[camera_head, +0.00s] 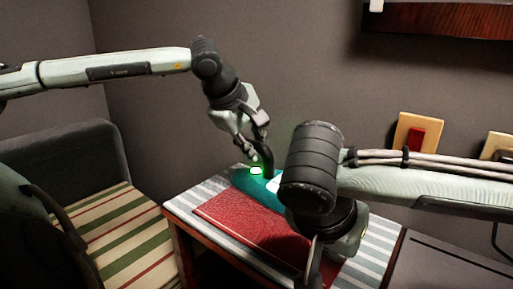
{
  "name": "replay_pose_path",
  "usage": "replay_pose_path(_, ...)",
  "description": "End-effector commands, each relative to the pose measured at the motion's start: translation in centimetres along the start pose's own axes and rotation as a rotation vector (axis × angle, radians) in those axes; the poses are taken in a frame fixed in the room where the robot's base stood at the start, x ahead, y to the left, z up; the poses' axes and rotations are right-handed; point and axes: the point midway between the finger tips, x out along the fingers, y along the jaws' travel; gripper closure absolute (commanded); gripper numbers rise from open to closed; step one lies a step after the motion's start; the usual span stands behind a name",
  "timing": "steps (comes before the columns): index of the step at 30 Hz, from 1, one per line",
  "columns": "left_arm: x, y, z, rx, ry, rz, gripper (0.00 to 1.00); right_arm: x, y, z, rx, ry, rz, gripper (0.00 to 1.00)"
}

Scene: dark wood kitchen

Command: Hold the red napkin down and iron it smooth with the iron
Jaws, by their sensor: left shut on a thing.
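The red napkin (240,221) lies flat on a blue-and-white striped cloth on a small table. The teal iron (244,182) is at the napkin's back edge, with a small lit green spot on it. My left gripper (261,150) comes down from above and is shut on the iron, apparently at its dark handle. My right gripper (322,266) points down over the napkin's right front part. Its wrist hides part of the iron and napkin. I cannot tell how wide its fingers are or whether they touch the napkin.
The striped cloth (181,203) covers the table top. A bench with a striped cushion (113,232) is at the left. A dark surface (440,268) is at the right front. Wooden plates (403,124) are on the wall behind my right arm.

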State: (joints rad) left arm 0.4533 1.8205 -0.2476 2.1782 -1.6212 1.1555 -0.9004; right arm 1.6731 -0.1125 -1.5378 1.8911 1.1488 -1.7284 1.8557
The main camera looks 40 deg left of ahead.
Motion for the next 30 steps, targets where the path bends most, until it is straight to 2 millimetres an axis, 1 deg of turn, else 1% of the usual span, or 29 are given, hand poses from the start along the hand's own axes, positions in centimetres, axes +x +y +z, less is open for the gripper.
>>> replay_pose_path(1, 0.0, 0.1, 0.5, 0.003, -0.005, 0.003, 1.0, 0.1, 0.0, 0.1, -0.001, -0.003, 0.001, 1.0)
replay_pose_path(6, 0.1, 0.0, 1.5, 0.002, -0.005, 0.002, 1.0, 0.1, 0.0, 0.1, -0.001, -0.003, 0.0, 1.0)
replay_pose_path(16, 0.1, 0.0, 2.2, -0.001, -0.002, 0.001, 1.0, 0.1, 0.0, 0.1, -0.001, -0.002, 0.0, 1.0)
replay_pose_path(24, 0.0, 0.0, 3.7, 0.0, -0.002, 0.0, 1.0, 0.1, 0.0, 0.1, -0.001, -0.002, 0.0, 1.0)
replay_pose_path(30, -0.1, 0.1, 4.3, -0.001, -0.003, 0.003, 1.0, 0.1, 0.0, 0.1, -0.001, -0.002, 0.0, 1.0)
